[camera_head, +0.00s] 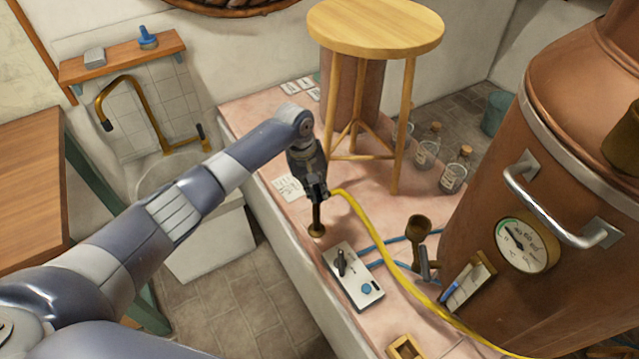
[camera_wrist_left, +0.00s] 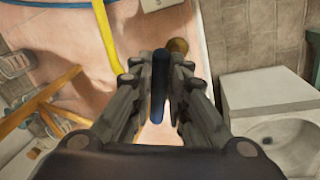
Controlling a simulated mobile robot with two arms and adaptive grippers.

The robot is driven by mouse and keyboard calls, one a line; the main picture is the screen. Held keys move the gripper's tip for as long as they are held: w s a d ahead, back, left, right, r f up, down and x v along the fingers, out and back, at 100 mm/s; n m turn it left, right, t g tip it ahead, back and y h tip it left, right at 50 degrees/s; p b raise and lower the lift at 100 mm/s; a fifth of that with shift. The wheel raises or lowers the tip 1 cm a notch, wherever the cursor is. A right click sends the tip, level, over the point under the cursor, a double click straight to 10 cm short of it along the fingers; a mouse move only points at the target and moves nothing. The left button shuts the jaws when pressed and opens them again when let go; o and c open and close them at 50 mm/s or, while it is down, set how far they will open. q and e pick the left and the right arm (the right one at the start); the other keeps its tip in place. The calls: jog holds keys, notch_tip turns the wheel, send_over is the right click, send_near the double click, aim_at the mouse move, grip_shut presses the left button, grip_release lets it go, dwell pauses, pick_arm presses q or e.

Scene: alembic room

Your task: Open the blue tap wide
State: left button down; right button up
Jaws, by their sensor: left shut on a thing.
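My left gripper (camera_head: 317,192) points down over the pink counter. In the left wrist view its two fingers (camera_wrist_left: 172,105) are closed around a dark blue upright piece (camera_wrist_left: 158,85), which looks like the handle of the blue tap. Below the fingers in the head view, a brass stem with a round foot (camera_head: 316,229) shows on the counter; a brass round part (camera_wrist_left: 178,46) also shows just beyond the fingertips in the wrist view. The fingers hide much of the tap, so I cannot tell how far it is turned. My right gripper is not in view.
A yellow hose (camera_head: 378,238) runs close beside my left gripper to the lower right. A white switch box (camera_head: 368,300) with a lever and blue button sits nearby. A wooden stool (camera_head: 375,28) stands behind, a copper boiler (camera_head: 470,215) at right, a sink (camera_head: 165,180) at left.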

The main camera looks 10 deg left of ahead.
pick_arm(q)
jog(key=shift+w+a+m+g+b, duration=0.15)
jog(key=shift+a+m+g+b, duration=0.35)
jog(key=shift+m, duration=1.55)
jog(key=shift+w+a+m+g+b, duration=0.15)
jog(key=shift+a+m+b, duration=0.55)
jog(key=shift+m, duration=1.4)
jog(key=shift+w+a+m+g+b, duration=0.15)
jog(key=shift+a+m+g+b, duration=0.35)
jog(key=shift+m, duration=1.55)
jog(key=c, duration=1.6)
grip_release()
jog(key=shift+o, duration=0.2)
jog(key=shift+a, duration=0.1)
